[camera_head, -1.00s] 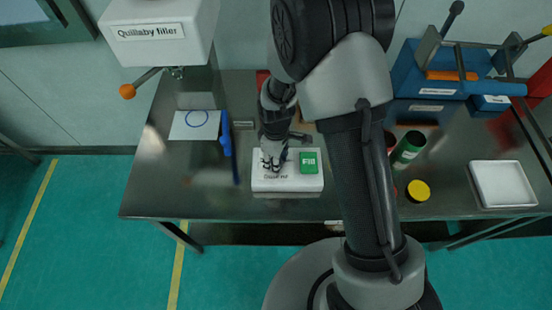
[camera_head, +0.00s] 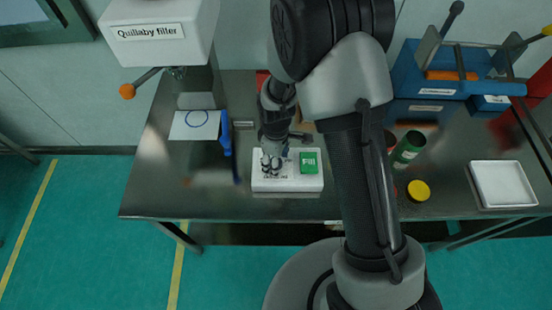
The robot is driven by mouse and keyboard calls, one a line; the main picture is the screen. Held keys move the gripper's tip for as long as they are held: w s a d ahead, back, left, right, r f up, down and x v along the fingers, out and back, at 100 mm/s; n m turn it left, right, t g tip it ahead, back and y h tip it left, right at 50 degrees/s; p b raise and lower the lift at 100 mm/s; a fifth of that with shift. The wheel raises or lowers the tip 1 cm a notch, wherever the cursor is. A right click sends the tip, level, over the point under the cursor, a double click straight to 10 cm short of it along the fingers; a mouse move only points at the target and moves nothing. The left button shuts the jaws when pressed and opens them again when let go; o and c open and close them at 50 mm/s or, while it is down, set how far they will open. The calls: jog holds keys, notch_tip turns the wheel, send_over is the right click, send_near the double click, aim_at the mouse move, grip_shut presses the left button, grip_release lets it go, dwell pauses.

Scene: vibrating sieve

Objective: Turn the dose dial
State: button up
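The white control box (camera_head: 287,183) lies on the metal table near its front edge. A green button marked "Fill" (camera_head: 309,163) is on its right half. My gripper (camera_head: 270,167) points down at the left half of the box, where printed marks show. The dose dial is hidden by the gripper or too small to make out. I cannot tell whether the fingers touch it, or how far apart they are. The white "Quillaby filler" (camera_head: 155,35) hangs at the upper left, with an orange-tipped lever (camera_head: 128,91).
A white sheet with a blue ring (camera_head: 195,125) and a blue tool (camera_head: 226,135) lie left of the box. A green container (camera_head: 408,149), a yellow-topped jar (camera_head: 418,190) and a white tray (camera_head: 503,185) are on the right. Blue equipment (camera_head: 425,75) stands behind.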

jog(key=shift+r, duration=0.1)
notch_tip(320, 180, up, 12)
dwell(0.5)
dwell(0.5)
